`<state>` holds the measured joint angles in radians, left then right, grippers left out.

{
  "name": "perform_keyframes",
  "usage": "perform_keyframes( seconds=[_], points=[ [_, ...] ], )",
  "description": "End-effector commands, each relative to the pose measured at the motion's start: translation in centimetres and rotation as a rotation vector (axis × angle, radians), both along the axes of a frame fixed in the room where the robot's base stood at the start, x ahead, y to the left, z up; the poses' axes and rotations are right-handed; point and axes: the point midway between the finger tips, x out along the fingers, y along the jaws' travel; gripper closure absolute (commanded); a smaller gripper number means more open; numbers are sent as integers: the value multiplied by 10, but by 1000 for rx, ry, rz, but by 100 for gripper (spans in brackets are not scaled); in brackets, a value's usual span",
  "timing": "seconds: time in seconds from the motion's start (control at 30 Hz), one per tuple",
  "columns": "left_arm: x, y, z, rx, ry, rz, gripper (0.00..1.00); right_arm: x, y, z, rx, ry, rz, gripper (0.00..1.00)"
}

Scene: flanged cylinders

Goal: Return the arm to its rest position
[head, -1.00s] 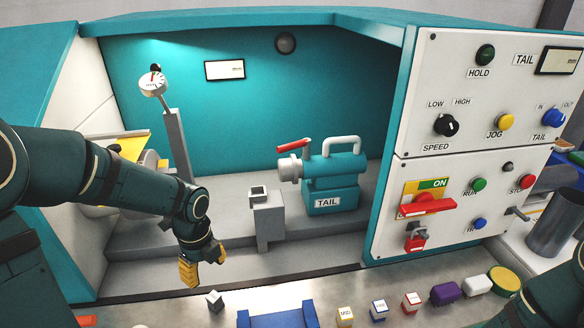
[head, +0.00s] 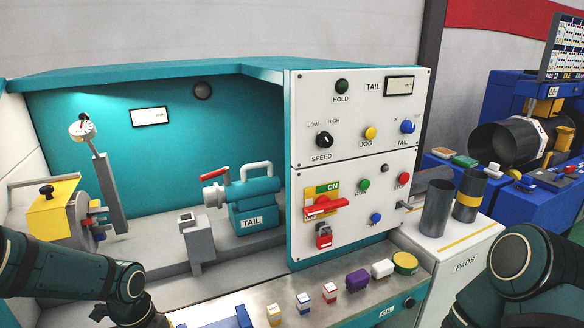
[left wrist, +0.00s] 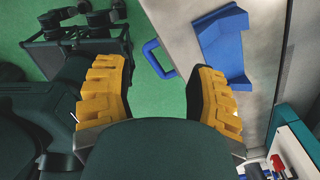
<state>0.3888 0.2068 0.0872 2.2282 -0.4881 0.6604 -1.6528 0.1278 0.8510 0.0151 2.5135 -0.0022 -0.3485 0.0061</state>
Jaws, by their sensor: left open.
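My left arm (head: 70,272) comes in low at the left in the head view, in front of the teal machine. Its gripper is cut off by the bottom edge there. In the left wrist view my left gripper (left wrist: 160,85) shows two yellow padded fingers wide apart with nothing between them. Green floor, a blue handle (left wrist: 157,60) and a metal ledge lie beyond them. My right arm (head: 515,268) is at the lower right in the head view, and its gripper is out of sight.
The teal machine (head: 265,70) has a control panel and a front ledge with several small blocks. Two dark cylinders, one plain (head: 436,210) and one yellow-banded (head: 468,196), stand on a white cabinet (head: 458,248). A blue machine holds a large dark cylinder (head: 503,143).

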Motion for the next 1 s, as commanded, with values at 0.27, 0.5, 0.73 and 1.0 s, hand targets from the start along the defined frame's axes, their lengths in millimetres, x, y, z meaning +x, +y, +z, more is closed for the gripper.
perform_keyframes(
  seconds=[0.27,0.5,0.73,1.0],
  points=[
    [5,-93,-77,-213,44,533,44,1,1,0,1,-2,2,53],
    [-19,-169,-139,-335,178,1162,44,1,0,0,0,-1,1,53],
    [-49,-205,-178,-350,272,1653,44,1,0,0,1,-1,1,53],
    [-59,-212,-189,-348,292,1837,44,1,0,0,0,-1,1,53]
  ],
)
